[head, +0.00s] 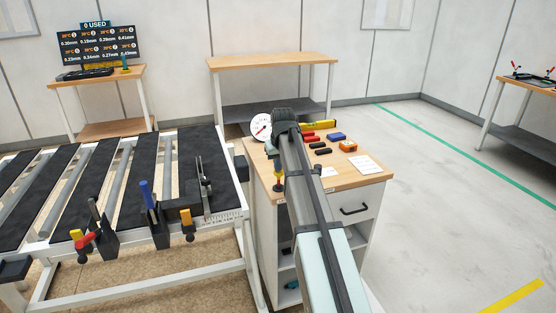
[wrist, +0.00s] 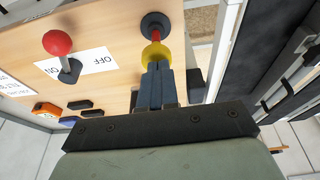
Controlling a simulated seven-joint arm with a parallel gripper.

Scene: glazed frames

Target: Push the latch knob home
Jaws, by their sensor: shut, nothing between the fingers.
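The latch knob is a yellow collar (wrist: 155,52) on a red stem (wrist: 155,34) that rises from a round black base (wrist: 155,20). A length of red stem shows between the yellow part and the base. My gripper (wrist: 158,68) is shut and empty, its blue-grey fingers together right at the yellow knob. The fingertips overlap the knob in the wrist view; I cannot tell whether they touch. In the head view my arm covers much of this area, and a small yellow and red piece (head: 278,181) shows at the left edge of the wooden-topped cabinet (head: 363,180).
A red ball-topped lever (wrist: 57,42) stands beside an ON/OFF label (wrist: 88,62). Several small black, blue and orange blocks lie on the cabinet top. A dial gauge (head: 261,127) stands at its back left. A slatted frame with clamps (head: 160,215) stands close on the left.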

